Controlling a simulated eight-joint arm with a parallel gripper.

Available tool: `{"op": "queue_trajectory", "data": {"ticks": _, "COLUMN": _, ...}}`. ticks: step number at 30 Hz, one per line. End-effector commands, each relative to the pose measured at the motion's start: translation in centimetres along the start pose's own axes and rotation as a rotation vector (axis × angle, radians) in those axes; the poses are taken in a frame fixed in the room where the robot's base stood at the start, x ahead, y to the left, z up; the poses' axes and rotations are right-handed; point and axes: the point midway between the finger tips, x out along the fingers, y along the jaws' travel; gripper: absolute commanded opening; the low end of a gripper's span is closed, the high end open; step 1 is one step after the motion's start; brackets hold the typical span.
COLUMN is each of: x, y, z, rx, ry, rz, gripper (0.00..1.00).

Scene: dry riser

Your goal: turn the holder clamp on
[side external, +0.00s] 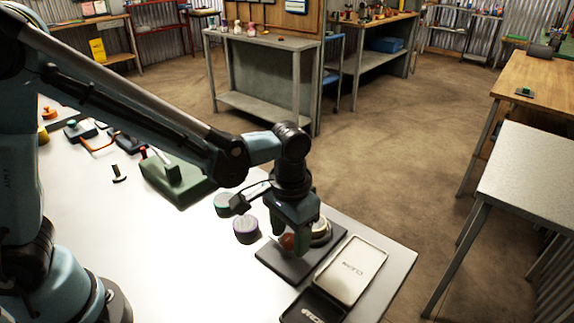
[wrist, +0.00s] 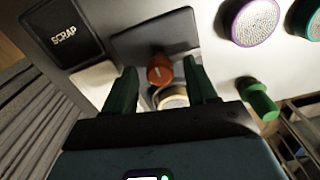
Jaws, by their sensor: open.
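What looks like the holder clamp is a dark flat base (side external: 275,264) with an orange-red knob (side external: 287,241) and a round cream and brass part (side external: 321,231). It stands near the front right corner of the white bench. My gripper (side external: 300,246) points down over this base. In the wrist view the base (wrist: 126,42) lies beyond my two green fingers (wrist: 162,78). The orange knob (wrist: 160,70) shows between the fingertips, and the round part (wrist: 172,98) is just below it. The fingers are apart; I cannot tell whether they touch the knob.
A white tray (side external: 352,270) and a black tray marked SCRAP (wrist: 63,36) lie beside the base. A purple-rimmed disc (side external: 246,230) and a teal one (side external: 223,204) are to its left. A green block (side external: 180,180) stands farther back. The floor lies past the bench edge.

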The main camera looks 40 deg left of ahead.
Motion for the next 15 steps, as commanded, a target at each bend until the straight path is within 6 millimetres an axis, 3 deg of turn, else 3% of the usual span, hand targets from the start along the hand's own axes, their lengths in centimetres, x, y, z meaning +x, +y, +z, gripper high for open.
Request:
{"op": "queue_trajectory", "data": {"ticks": 4, "x": -0.01, "y": 0.00, "z": 0.00, "rx": 0.000, "ry": 0.000, "rz": 0.000, "gripper": 0.54}}
{"op": "queue_trajectory", "data": {"ticks": 15, "x": -0.03, "y": 0.00, "z": -0.01, "rx": 0.000, "ry": 0.000, "rz": 0.000, "gripper": 0.01}}
